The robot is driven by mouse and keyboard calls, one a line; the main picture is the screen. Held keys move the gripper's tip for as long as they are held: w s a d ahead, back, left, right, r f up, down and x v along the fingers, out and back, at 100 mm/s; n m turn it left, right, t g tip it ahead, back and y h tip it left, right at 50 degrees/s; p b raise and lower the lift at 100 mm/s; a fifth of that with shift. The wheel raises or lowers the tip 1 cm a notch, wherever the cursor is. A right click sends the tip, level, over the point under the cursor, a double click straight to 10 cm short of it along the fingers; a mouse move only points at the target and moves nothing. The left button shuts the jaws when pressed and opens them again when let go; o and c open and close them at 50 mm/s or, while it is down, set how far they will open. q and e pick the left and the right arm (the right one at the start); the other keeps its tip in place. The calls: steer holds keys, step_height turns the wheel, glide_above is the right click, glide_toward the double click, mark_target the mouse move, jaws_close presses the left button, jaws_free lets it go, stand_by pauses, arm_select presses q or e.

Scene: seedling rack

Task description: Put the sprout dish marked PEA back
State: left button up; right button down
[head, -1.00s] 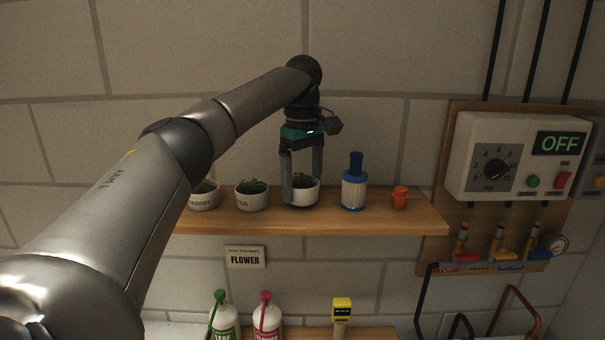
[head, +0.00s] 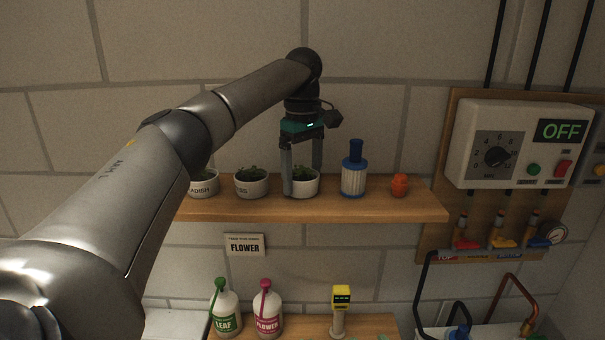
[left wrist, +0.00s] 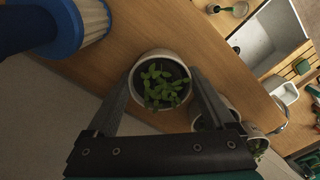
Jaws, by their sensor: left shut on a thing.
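My left gripper (head: 303,183) is shut on a white sprout dish (head: 307,188) with green seedlings, its fingers on either side of the bowl. The dish is upright at the wooden shelf (head: 350,209) and appears to rest on it. A finger covers part of its front, so I cannot read its marking. In the left wrist view the dish (left wrist: 139,72) sits between the two fingers, over the shelf board. My right gripper is not in view.
A dish ending in "SS" (head: 252,189) and a radish dish (head: 204,188) stand left of the held dish. A blue-capped filter (head: 353,178) and a small orange item (head: 399,185) stand to its right. Bottles (head: 225,310) stand below.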

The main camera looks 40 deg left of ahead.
mark_target(303, 175)
arm_select(q)
steer(key=shift+f, duration=0.15)
steer(key=o, duration=1.3)
step_height(303, 175, up, 12)
steer(key=shift+r, duration=0.1)
steer(key=shift+d, duration=0.1)
